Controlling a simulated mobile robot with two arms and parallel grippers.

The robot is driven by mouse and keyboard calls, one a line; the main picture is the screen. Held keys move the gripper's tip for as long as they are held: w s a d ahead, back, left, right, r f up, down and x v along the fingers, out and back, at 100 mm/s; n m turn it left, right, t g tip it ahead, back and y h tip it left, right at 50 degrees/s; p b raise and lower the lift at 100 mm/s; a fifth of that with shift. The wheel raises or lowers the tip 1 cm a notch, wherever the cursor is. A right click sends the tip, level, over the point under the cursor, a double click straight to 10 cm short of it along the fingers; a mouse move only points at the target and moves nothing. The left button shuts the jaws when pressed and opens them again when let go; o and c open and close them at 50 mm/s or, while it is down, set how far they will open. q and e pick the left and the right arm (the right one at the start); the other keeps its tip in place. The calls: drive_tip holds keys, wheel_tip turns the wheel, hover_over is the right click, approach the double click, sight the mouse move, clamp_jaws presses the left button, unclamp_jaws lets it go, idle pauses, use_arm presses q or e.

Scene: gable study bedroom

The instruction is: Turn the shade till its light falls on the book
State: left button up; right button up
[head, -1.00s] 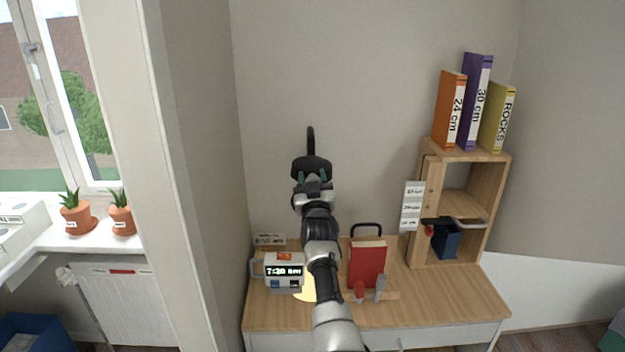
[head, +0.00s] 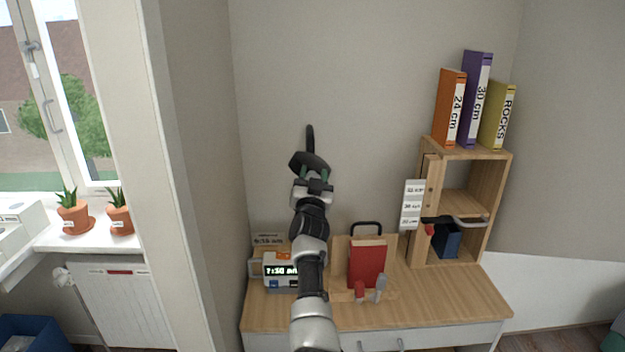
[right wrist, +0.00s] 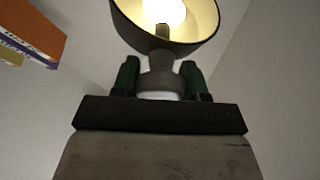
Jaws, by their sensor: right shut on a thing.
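The lamp's dark shade (head: 309,162) stands above the desk in the head view, in front of the wall. In the right wrist view the shade (right wrist: 205,45) is open toward the camera, with a lit bulb (right wrist: 163,10) inside. My right gripper (head: 313,188) is shut on the stub behind the shade; its green fingers (right wrist: 160,80) sit on both sides of it. The red book (head: 367,264) stands upright on the desk, right of my right arm. Where the light falls is not clear; my arm hides part of the desk. My left gripper is not in view.
A clock (head: 281,270) stands left of my arm on the desk (head: 445,300). A wooden shelf unit (head: 432,190) with binders on top stands at the right. A white tag card (head: 412,205) hangs at its left side. The desk's right front is clear.

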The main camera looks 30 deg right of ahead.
drive_tip(key=shift+r+m+g+h, duration=0.1)
drive_tip(key=shift+m+g+h, duration=0.3)
drive_tip(key=shift+m, duration=0.8)
drive_tip(key=o, duration=0.9)
drive_tip(key=shift+w+d, duration=0.1)
drive_tip(key=shift+w, duration=0.05)
drive_tip(key=shift+f, duration=0.2)
